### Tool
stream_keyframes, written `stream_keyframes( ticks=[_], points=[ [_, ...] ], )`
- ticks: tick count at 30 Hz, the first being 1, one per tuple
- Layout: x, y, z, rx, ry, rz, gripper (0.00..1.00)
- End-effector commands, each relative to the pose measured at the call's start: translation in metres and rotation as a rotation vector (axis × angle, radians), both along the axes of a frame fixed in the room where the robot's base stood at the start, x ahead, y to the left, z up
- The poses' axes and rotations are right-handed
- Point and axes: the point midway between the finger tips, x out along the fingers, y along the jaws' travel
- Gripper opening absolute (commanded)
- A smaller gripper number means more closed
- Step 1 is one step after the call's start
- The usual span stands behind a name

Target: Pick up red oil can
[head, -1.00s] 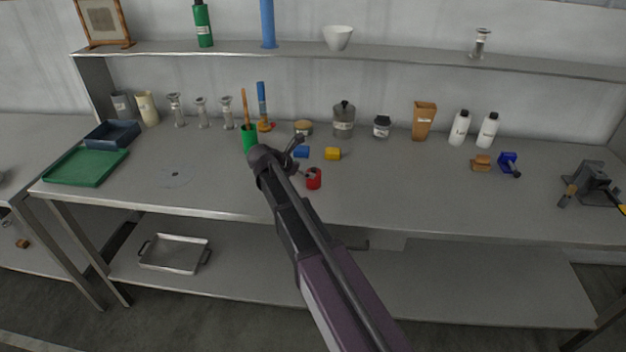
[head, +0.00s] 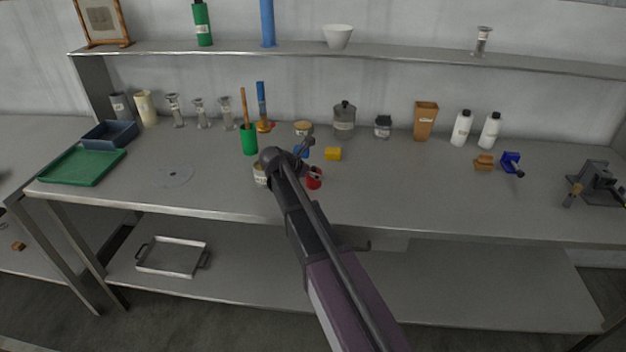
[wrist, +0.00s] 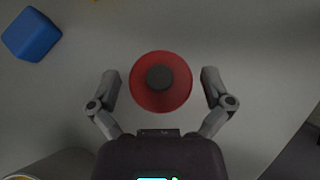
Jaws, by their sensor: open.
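The red oil can (head: 315,181) stands on the workbench near its front edge, partly hidden by my arm in the head view. In the wrist view, the red oil can (wrist: 160,94) shows from above as a red disc with a dark cap in its middle. My gripper (wrist: 160,84) is open, with one finger on each side of the can. A gap shows between the can and each finger.
A blue block (wrist: 31,34) lies up and left of the can in the wrist view. A yellow block (head: 333,154) lies behind it. A pale labelled container (head: 260,174) stands close left, partly behind my arm.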

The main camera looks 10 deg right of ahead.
Motion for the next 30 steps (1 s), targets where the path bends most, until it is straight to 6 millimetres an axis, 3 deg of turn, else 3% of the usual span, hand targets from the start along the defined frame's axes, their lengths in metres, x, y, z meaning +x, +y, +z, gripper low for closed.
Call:
stream_keyframes(
  ticks=[9, 17, 30],
  points=[
    [-0.0002, 0.0002, 0.0, 0.0, 0.0, 0.0, 1.0],
    [-0.0002, 0.0003, 0.0, 0.0, 0.0, 0.0, 0.23],
    [-0.0002, 0.0004, 0.0024, 0.0, 0.0, 0.0, 0.21]
  ],
)
